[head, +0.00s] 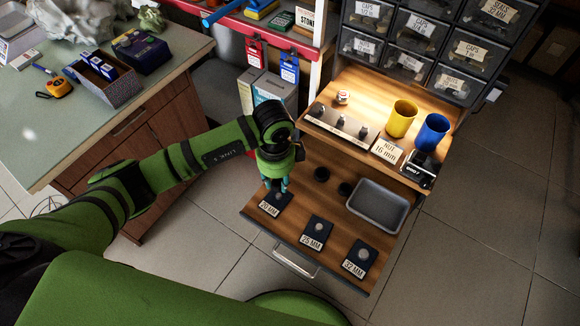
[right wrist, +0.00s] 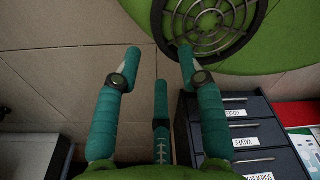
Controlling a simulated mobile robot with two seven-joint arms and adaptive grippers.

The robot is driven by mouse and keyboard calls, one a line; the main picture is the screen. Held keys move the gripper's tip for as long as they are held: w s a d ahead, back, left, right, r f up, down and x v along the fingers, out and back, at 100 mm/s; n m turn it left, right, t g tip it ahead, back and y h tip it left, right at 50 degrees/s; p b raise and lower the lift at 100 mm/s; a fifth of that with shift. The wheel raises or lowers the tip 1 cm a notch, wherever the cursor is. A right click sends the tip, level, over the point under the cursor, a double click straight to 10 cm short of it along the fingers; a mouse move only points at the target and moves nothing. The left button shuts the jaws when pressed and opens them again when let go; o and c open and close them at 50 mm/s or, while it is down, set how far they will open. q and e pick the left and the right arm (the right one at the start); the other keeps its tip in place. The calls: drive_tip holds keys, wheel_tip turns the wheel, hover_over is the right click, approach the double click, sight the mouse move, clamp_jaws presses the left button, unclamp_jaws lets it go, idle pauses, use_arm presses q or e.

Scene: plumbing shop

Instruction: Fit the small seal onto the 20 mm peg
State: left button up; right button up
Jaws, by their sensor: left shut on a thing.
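My left gripper (head: 275,186) is low over the pull-out board, fingers pointing down, directly above the 20 mm block. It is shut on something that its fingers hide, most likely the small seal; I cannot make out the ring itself. The black 20 mm block (head: 283,199), with its "20 MM" label, stands at the board's left; its peg is hard to see close under the fingertips. I cannot tell whether the held thing touches the peg. Two other dark seals (head: 321,174) lie loose on the board. My right gripper (right wrist: 159,60) is open and empty, away from the board.
The 25 mm block (head: 318,231) and 32 mm block (head: 360,255) stand to the right along the front. A grey tray (head: 377,205) lies at the board's right. Behind is a shelf with a yellow cup (head: 401,118), a blue cup (head: 432,131) and small fittings.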

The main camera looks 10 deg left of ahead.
sight(279, 195)
use_arm(q)
drive_tip(key=shift+f+b, duration=0.3)
drive_tip(key=shift+f, duration=0.2)
wheel_tip(279, 195, down, 3)
drive_tip(key=shift+w+a+r+b, duration=0.1)
drive_tip(key=shift+w+r+b, duration=0.1)
drive_tip(key=shift+b, duration=1)
drive_tip(key=shift+f+b, duration=0.55)
drive_tip(key=shift+f, duration=0.05)
drive_tip(key=shift+f+b, duration=0.45)
use_arm(e)
drive_tip(key=w+f+t, duration=0.2)
drive_tip(key=w+f, duration=0.1)
drive_tip(key=w, duration=0.7)
drive_tip(key=shift+w+a+f, duration=0.15)
drive_tip(key=shift+w+a, duration=0.05)
drive_tip(key=shift+s, duration=0.1)
drive_tip(key=shift+s+a, duration=0.1)
drive_tip(key=shift+s, duration=0.45)
